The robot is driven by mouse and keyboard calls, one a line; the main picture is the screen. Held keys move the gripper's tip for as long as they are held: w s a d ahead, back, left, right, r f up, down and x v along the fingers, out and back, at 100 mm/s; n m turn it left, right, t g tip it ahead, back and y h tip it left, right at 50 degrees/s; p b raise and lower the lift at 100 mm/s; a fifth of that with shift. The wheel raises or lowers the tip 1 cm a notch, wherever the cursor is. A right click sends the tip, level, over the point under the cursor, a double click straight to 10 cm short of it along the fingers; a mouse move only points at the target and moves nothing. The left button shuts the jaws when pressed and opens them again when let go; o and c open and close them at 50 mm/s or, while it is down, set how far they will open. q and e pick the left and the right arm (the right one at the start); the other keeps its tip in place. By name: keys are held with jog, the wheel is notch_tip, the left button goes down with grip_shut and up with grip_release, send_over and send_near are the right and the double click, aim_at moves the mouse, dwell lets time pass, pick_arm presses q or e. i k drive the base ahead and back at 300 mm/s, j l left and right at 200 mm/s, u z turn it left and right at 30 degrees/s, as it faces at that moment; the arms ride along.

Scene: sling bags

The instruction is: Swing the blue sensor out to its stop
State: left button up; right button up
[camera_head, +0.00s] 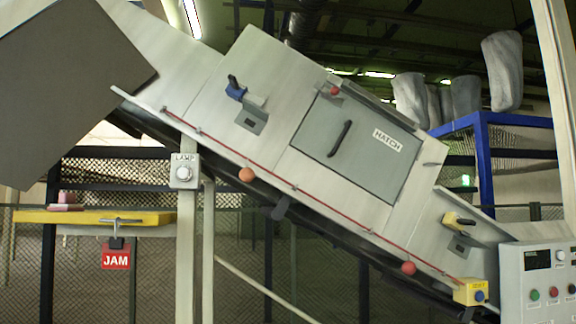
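The blue sensor (236,90) is small and sits on the upper part of the sloping grey conveyor side, left of the hatch. A dark piece sticks up at its upper left, and a light grey piece lies against its lower right. A dark square plate (250,120) is just below it on the panel. The picture is too small to tell how far the sensor is swung or where its stop is. Neither of my grippers is in view.
A closed hatch (318,155) with a dark handle is right of the sensor. A yellow sensor (459,220) is lower right. A red cord (330,208) with orange balls runs along the conveyor. A control box (540,265) stands at right. A yellow shelf (75,217) holds a JAM tag (116,257).

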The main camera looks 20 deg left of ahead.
aim_at(235, 90)
jog(key=i+l+u, duration=0.7)
jog(key=i+l, duration=0.1)
